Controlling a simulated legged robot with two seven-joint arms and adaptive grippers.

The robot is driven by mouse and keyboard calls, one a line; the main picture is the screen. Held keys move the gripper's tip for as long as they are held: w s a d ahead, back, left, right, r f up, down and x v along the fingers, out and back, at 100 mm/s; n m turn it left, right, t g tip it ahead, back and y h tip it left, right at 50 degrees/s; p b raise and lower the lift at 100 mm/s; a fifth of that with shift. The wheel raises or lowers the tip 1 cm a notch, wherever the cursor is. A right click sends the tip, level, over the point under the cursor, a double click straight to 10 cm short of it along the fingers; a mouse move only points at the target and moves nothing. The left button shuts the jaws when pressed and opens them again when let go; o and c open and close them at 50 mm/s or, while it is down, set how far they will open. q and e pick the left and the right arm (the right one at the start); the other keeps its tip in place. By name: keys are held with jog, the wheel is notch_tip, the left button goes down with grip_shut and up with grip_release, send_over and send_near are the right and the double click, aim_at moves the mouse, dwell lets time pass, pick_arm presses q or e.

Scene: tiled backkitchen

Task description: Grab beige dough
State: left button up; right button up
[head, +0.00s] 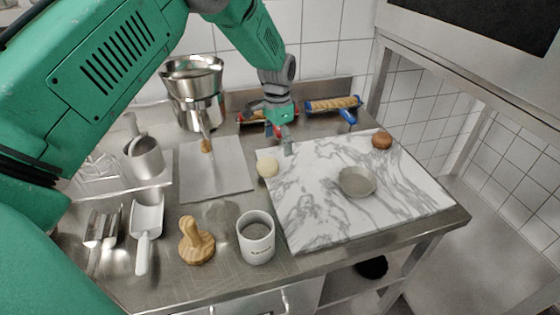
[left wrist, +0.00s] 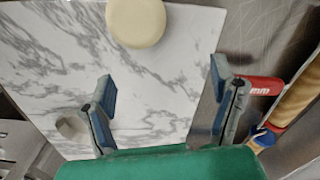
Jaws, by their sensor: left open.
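The beige dough (head: 267,167) is a small pale round piece at the left edge of the marble board (head: 320,215). It also shows as a smooth disc at the top of the left wrist view (left wrist: 136,22). My left gripper (head: 281,146) hangs above the back left part of the board, behind the dough and a little right of it. In the left wrist view its two blue-padded fingers (left wrist: 162,100) are wide apart with nothing between them, and the dough lies beyond the tips. My right gripper does not show.
Rolling pins (head: 333,104) lie along the back.

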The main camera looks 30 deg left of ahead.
pick_arm(q)
notch_tip(320, 180, up, 10)
jog(key=d, duration=0.1)
jog(key=n+p, duration=0.3)
send_over(269, 169)
jog(key=f, duration=0.9)
jog(key=shift+s+f, duration=0.2)
jog(key=shift+f, duration=0.2)
jog(key=shift+s+d+f, duration=0.1)
jog(key=shift+f, duration=0.35)
jog(key=f, duration=0.3)
jog(key=a+f+p, duration=0.1)
jog(key=f, duration=0.1)
jog(key=shift+w+a+f, duration=0.1)
jog(key=shift+w, duration=0.2)
jog(key=shift+d, duration=0.2)
jog(key=shift+s+d, duration=0.1)
jog(key=shift+d, duration=0.05)
jog(key=c, duration=0.4)
jog(key=shift+d+r, duration=0.2)
jog(key=c, duration=0.9)
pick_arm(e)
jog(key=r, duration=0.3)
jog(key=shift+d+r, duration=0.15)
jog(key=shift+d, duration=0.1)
